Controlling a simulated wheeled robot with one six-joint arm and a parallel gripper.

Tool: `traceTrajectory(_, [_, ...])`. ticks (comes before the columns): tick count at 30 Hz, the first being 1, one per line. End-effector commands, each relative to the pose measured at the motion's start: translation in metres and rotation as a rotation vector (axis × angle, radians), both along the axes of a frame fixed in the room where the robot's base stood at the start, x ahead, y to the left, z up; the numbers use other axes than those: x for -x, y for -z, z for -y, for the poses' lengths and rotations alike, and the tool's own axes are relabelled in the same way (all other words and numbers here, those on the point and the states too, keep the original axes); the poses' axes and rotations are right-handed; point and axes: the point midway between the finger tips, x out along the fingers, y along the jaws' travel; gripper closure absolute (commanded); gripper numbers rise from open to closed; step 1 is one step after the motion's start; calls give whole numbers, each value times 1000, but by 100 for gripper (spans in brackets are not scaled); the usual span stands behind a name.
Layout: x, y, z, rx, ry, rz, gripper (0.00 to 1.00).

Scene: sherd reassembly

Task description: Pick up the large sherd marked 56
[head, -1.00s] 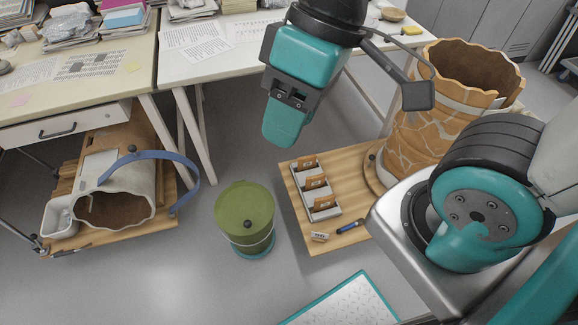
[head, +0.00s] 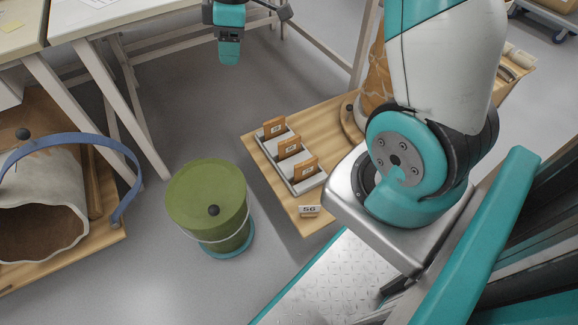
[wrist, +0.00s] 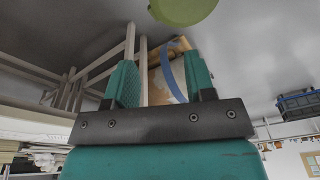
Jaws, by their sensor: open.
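Three brown sherds, (head: 274,127), (head: 290,147) and (head: 305,167), stand upright in a grey slotted rack (head: 313,184) on a wooden board. Each carries a small pale label, too small to read with certainty. A white card reading 56 (head: 309,211) lies in front of the rack. My gripper (head: 229,58) is at the top of the head view, beyond and left of the rack, apart from the sherds. In the wrist view its two teal fingers (wrist: 160,82) are spread with nothing held between them. No rack sherd shows in the wrist view.
A green lidded bin (head: 207,195) stands on the floor left of the board. A large vessel with a blue strap (head: 127,170) lies at the left. A tall cracked pot (head: 376,82) is mostly hidden behind my arm. Trestle tables (head: 100,18) stand at the back.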

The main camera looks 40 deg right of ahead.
Motion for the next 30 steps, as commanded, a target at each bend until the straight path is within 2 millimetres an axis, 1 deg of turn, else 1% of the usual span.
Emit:
traceTrajectory(1, [-11, 60, 22, 18, -14, -6, 50])
traceTrajectory(2, [-17, 81, 35, 31, -29, -6, 50])
traceTrajectory(3, [-24, 109, 52, 46, -51, -9, 50])
traceTrajectory(5, [-33, 150, 78, 68, -84, -14, 50])
traceTrajectory(6, [-37, 177, 94, 83, -106, -18, 50])
traceTrajectory(8, [-41, 214, 118, 102, -136, -25, 50])
traceTrajectory(9, [-43, 236, 132, 113, -156, -30, 50])
traceTrajectory(12, [-44, 281, 162, 135, -198, -42, 50])
traceTrajectory(15, [-44, 309, 182, 148, -229, -53, 50])
traceTrajectory(18, [-43, 324, 192, 155, -247, -59, 50])
traceTrajectory(20, [-42, 332, 195, 157, -253, -60, 50])
traceTrajectory(23, [-42, 350, 195, 157, -255, -62, 50])
traceTrajectory(30, [-42, 406, 194, 157, -255, -62, 50])
